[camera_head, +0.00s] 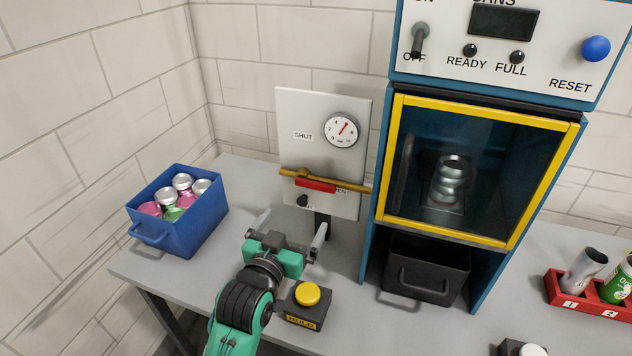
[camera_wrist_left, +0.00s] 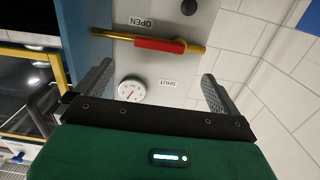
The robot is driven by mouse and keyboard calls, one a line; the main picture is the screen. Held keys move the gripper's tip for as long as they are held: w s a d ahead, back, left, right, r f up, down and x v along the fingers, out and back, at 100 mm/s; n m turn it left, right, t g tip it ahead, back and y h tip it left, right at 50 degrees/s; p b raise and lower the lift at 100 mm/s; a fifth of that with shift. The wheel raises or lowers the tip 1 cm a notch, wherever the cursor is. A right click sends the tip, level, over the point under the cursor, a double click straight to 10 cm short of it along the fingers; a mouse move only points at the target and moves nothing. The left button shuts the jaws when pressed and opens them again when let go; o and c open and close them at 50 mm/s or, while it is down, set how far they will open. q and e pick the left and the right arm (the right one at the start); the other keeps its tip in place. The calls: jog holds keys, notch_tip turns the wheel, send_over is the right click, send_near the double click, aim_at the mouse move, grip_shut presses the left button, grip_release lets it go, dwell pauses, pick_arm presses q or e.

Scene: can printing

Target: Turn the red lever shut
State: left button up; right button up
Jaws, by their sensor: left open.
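The red lever (camera_head: 316,185) lies along the brass pipe (camera_head: 350,185) on a white wall panel (camera_head: 290,120), in line with the pipe and beside the OPEN label. The SHUT label (camera_head: 303,135) is higher on the panel, below and left of a round gauge (camera_head: 343,129). In the left wrist view the lever (camera_wrist_left: 160,45) shows upside down, ahead of the fingers and apart from them. My left gripper (camera_head: 290,235) is open and empty, in front of and below the lever. My right gripper is not in view.
A blue bin (camera_head: 180,245) of cans stands left. A HOLD box with a yellow button (camera_head: 307,293) sits close to my left wrist. The blue machine with a yellow-framed door (camera_head: 478,240) stands right of the panel, over a black bin (camera_head: 425,275). A red can rack (camera_head: 590,304) is far right.

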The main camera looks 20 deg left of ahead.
aim_at(314, 184)
pick_arm(q)
jog(key=w+p, duration=0.1)
jog(key=w, duration=0.3)
jog(key=w+p, duration=0.1)
jog(key=w, duration=0.3)
jog(key=w+r+p, duration=0.1)
jog(key=w+p, duration=0.1)
jog(key=w, duration=0.3)
jog(key=shift+d, duration=0.25)
jog(key=shift+w, duration=0.5)
